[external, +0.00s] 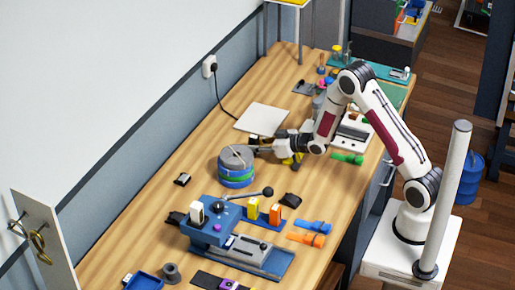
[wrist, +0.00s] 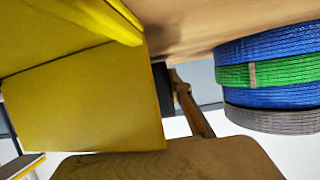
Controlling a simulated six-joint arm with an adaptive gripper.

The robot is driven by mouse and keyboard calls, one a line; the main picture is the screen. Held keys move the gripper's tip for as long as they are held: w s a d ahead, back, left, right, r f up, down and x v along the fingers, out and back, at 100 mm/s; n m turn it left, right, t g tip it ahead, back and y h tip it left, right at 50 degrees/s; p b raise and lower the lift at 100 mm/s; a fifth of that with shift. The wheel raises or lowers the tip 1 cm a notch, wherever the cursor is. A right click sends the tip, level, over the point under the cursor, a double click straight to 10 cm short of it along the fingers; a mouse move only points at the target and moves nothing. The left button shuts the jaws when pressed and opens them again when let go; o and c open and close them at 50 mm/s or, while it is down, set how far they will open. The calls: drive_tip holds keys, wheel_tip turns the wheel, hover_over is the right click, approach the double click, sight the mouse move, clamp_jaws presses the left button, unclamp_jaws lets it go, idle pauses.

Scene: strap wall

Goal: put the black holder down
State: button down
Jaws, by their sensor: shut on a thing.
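My gripper (external: 262,144) is low over the middle of the bench, just right of a round stack of strap coils (external: 236,168) in the external view. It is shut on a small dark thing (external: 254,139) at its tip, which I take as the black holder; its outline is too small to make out. In the wrist view the coils (wrist: 268,75), blue, green and grey, are at the right. A narrow dark piece (wrist: 162,88) shows beside a large yellow surface. I cannot tell whether the holder touches the bench or the coils.
Other small black pieces lie on the bench (external: 182,179) and (external: 290,199). A blue fixture with a lever (external: 215,228) stands in front. A white sheet (external: 262,118) lies behind. Yellow (external: 296,160) and green (external: 347,158) items lie near my wrist. Bare wood is left of the coils.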

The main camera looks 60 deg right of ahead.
drive_tip(key=shift+f, duration=0.2)
drive_tip(key=c, duration=1.8)
unclamp_jaws()
drive_tip(key=shift+s, duration=0.1)
drive_tip(key=shift+c, duration=0.2)
drive_tip(key=shift+f, duration=0.1)
drive_tip(key=shift+r, duration=0.55)
drive_tip(key=shift+v, duration=6)
drive_tip(key=shift+r, duration=0.15)
drive_tip(key=shift+r, duration=0.15)
